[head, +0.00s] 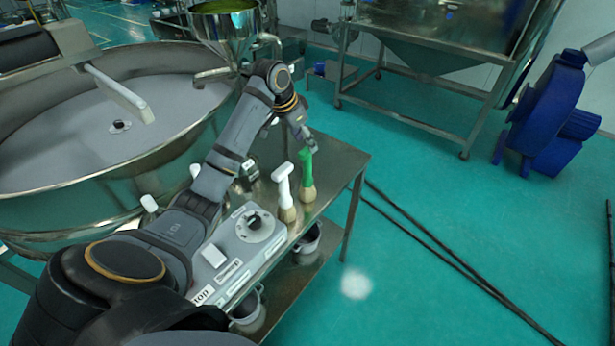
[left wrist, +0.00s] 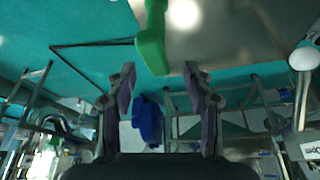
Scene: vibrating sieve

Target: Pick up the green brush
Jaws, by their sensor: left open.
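The green brush (head: 306,168) stands upright on its pale bristle end near the right edge of the metal table (head: 342,163). My left gripper (head: 311,143) is just above and beside the top of its handle. In the left wrist view the green brush (left wrist: 151,42) reaches down from the top, and its end shows between the open fingers of my left gripper (left wrist: 160,72). I cannot tell whether the fingers touch it. Nothing is held. My right gripper is not in view.
A white brush (head: 284,188) stands close to the left of the green one; it also shows in the left wrist view (left wrist: 304,62). A control box (head: 240,240) lies in front. The large round sieve (head: 110,185) fills the left.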

